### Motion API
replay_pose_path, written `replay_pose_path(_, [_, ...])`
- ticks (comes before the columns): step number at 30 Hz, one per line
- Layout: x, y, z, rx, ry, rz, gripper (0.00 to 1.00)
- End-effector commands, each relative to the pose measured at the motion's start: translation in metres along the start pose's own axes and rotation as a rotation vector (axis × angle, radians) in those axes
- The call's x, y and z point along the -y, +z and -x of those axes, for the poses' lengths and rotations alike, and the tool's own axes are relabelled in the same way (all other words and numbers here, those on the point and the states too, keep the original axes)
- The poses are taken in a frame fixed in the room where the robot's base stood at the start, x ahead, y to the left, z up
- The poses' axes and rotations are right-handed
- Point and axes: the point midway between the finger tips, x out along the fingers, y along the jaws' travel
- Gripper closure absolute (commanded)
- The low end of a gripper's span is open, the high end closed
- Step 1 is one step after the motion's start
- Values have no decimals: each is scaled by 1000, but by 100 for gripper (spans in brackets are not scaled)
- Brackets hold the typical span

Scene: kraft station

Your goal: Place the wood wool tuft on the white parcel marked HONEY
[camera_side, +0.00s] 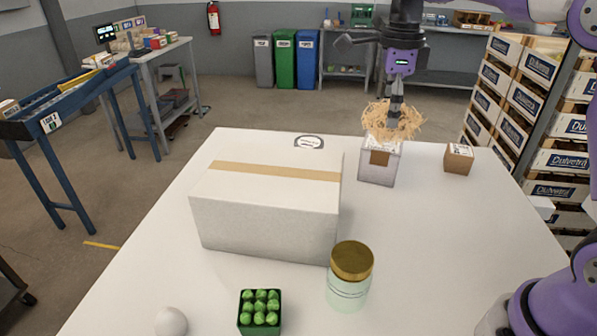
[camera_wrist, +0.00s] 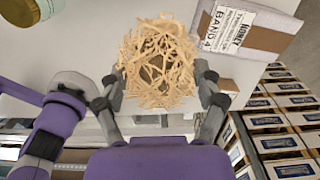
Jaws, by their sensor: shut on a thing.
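The wood wool tuft (camera_side: 376,120) is a pale, straw-like tangle held in my gripper (camera_side: 395,108). In the wrist view the tuft (camera_wrist: 158,55) sits between the two fingers of my gripper (camera_wrist: 157,78), which is shut on it. The white parcel (camera_side: 379,170) stands upright on the table, with brown tape on its front. In the side view the tuft overlaps its top edge. In the wrist view the parcel (camera_wrist: 245,28), with HONEY printed on its label, lies up and right of the tuft. I cannot tell whether tuft and parcel touch.
A large white box (camera_side: 265,215) with tan tape stands left of the parcel. A small brown box (camera_side: 458,158) stands to its right. A gold-lidded jar (camera_side: 348,285), a green punnet (camera_side: 259,312) and a white egg-shaped thing (camera_side: 171,322) are nearer. The table's right side is clear.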

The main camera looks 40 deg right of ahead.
Motion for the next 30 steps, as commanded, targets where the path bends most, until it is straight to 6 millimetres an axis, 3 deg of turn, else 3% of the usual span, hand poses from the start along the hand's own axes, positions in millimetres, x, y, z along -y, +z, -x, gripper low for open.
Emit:
replay_pose_path(4, [3, 15, 9, 2, -1, 16, 44])
replay_pose_path(8, [13, 12, 5, 0, 2, 18, 44])
replay_pose_path(21, [91, -45, -53, 1, 0, 18, 44])
replay_pose_path(26, [98, -50, -61, 1, 0, 20, 44])
replay_pose_path(30, [98, -50, -84, 0, 2, 21, 44])
